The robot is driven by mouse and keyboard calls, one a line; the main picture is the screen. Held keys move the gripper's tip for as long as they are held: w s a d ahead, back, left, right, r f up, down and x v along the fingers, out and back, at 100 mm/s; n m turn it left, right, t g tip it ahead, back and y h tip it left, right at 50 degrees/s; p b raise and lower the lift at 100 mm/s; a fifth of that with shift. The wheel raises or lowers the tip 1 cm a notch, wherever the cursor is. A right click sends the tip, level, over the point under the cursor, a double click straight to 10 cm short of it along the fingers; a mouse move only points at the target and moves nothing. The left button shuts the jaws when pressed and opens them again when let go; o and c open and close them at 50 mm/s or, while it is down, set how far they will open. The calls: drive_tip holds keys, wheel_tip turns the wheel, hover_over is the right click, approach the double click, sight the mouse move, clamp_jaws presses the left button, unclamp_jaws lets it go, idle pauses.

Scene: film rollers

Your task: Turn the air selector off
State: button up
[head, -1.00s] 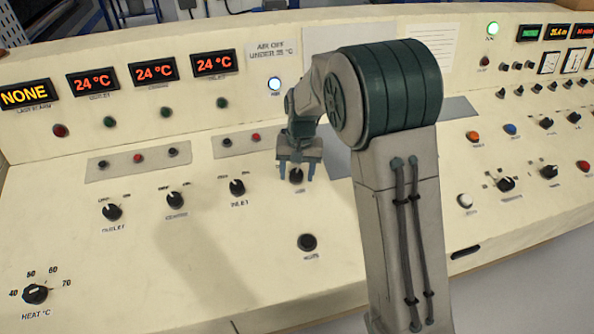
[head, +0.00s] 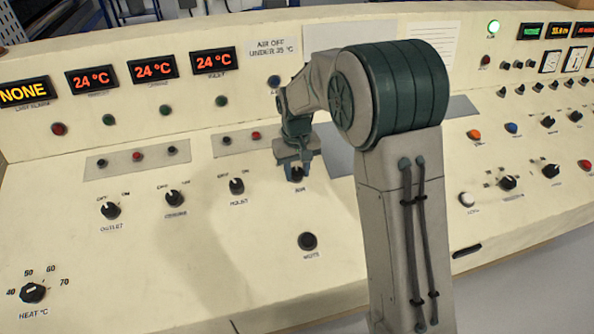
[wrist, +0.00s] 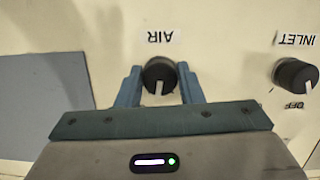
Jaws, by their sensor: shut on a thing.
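The air selector is a round black knob (wrist: 160,72) with a white pointer line, between my fingers in the wrist view. Its label "AIR" reads upside down above it, and the pointer points down, away from the label. My gripper (wrist: 160,85) has its blue fingers on either side of the knob and is shut on it. In the head view the knob (head: 297,174) is partly hidden under my gripper (head: 296,168). The lamp (head: 274,82) below the "AIR OFF UNDER" sign (head: 273,48) is dark.
The inlet knob (head: 236,186) stands to the left of the air selector, with the centre knob (head: 175,198) and outlet knob (head: 110,211) further left. The black mute button (head: 307,241) is in front. A grey plate (wrist: 45,105) lies beside my gripper in the wrist view.

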drive_tip(key=n, duration=0.3)
drive_tip(key=shift+n+h+b, duration=0.3)
drive_tip(key=shift+n+t+h, duration=0.3)
drive_tip(key=shift+n+t, duration=0.2)
drive_tip(key=shift+n, duration=1.4)
drive_tip(key=o, duration=1)
drive_tip(key=shift+c, duration=0.2)
drive_tip(key=shift+r, duration=0.15)
wheel_tip(320, 180, up, 14)
drive_tip(key=s+a, duration=0.1)
drive_tip(key=shift+s+a+f+b, duration=0.2)
drive_tip(key=shift+a+f+b, duration=0.05)
drive_tip(key=shift+a+b, duration=0.1)
